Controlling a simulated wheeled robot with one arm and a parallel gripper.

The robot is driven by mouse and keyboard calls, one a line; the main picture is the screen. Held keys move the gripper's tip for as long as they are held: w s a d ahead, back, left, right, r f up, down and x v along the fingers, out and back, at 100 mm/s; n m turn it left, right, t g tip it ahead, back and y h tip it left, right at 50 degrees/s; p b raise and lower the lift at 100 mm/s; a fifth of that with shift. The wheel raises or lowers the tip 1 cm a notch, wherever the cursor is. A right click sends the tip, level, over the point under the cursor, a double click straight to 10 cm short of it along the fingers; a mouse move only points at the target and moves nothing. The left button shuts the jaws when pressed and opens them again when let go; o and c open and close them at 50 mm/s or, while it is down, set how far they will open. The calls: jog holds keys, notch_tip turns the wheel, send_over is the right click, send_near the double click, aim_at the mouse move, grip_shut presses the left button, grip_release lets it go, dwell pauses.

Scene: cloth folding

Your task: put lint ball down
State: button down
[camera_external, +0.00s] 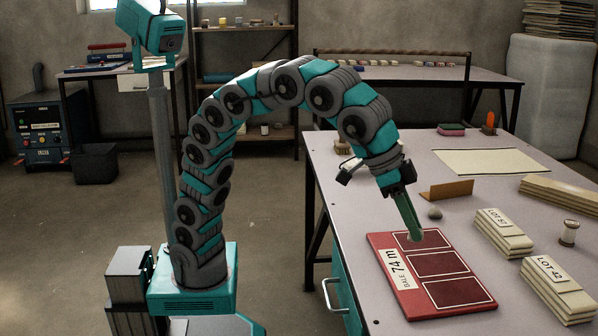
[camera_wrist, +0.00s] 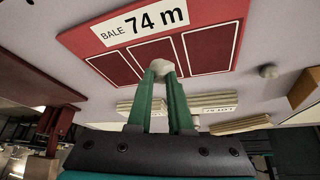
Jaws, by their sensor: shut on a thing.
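My gripper (camera_external: 416,232) reaches down over the red board marked "BALE 74 m" (camera_external: 378,240), at its far end. Its green fingers (camera_wrist: 162,90) are shut on a pale lint ball (camera_wrist: 162,67) at their tips. The ball also shows, partly hidden by the fingers, in the external view (camera_external: 416,237). The board has three white-outlined dark red panels. The ball overlaps the far panel (camera_external: 438,240) in the external view and the middle panel's lower edge (camera_wrist: 150,53) in the wrist view. I cannot tell whether it touches the board.
A second grey ball (camera_external: 435,213) lies on the table (camera_external: 350,195) just beyond the board. Cloth stacks "LOT 51" (camera_external: 505,237) and "LOT 42" (camera_external: 557,292) lie right of the board. A thread spool (camera_external: 568,233) stands farther right.

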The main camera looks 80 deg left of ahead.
aim_at(444, 268)
jog(key=w+d, duration=0.3)
jog(key=w, duration=0.1)
jog(key=shift+f+p, duration=0.25)
jog(key=shift+p, duration=0.05)
jog(key=shift+f, duration=1.8)
jog(key=c, duration=0.8)
grip_release()
jog(key=shift+c, duration=0.2)
jog(key=v, duration=1.2)
jog(key=shift+o, duration=0.3)
